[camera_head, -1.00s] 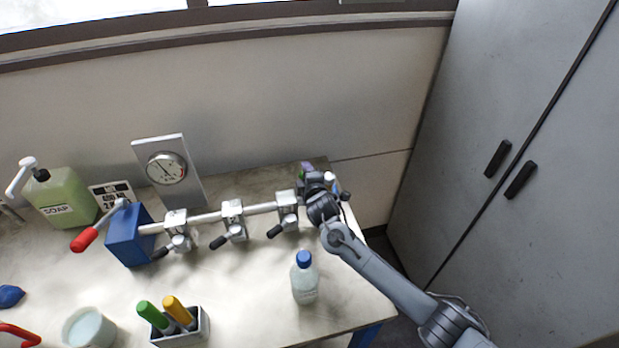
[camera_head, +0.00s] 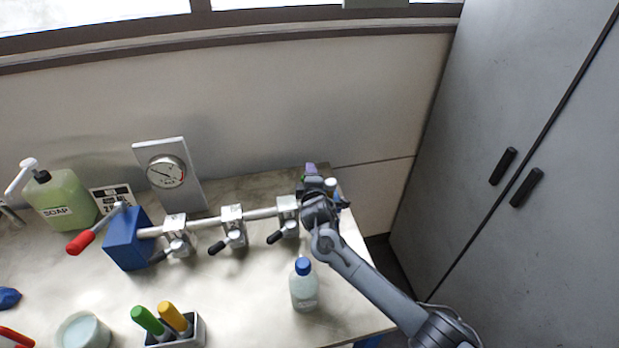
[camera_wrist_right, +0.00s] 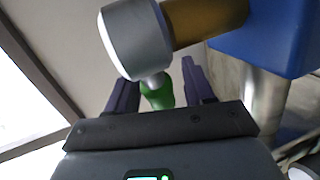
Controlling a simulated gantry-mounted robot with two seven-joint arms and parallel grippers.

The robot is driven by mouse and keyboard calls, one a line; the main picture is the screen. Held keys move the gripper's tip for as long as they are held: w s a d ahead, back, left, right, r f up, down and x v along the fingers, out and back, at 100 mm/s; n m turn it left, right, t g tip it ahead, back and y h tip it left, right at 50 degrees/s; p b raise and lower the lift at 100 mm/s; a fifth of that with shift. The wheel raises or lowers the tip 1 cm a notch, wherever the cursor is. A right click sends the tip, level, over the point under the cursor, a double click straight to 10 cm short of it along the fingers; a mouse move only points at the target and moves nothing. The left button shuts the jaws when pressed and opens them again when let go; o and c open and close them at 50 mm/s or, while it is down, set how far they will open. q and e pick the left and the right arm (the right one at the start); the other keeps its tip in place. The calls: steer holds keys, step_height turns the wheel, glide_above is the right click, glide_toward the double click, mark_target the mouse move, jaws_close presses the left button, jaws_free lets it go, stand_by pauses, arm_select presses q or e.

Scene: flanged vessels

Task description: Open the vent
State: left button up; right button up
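In the right wrist view, a green handle (camera_wrist_right: 158,97) hangs from a pale metal cap (camera_wrist_right: 133,38) on a brass-coloured pipe (camera_wrist_right: 205,18). My right gripper (camera_wrist_right: 160,85) has its two dark purple fingers apart, one on each side of the green handle, with gaps visible. In the head view, my right gripper (camera_head: 310,170) is at the right end of the bench, beyond the end of a horizontal pipe (camera_head: 207,221). Which part is the vent is not labelled. My left gripper is not in view.
The pipe carries several black-levered valves (camera_head: 233,228) and a blue block (camera_head: 127,238) with a red lever (camera_head: 80,242). A gauge (camera_head: 166,172) stands behind. A blue-capped bottle (camera_head: 304,287) stands near my right forearm. A blue body (camera_wrist_right: 265,40) is beside the pipe in the wrist view.

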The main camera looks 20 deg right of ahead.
steer(key=p+v, duration=0.2)
steer(key=v, duration=0.8)
steer(key=shift+s, duration=0.4)
steer(key=shift+a+r, duration=0.1)
steer(key=shift+a, duration=0.05)
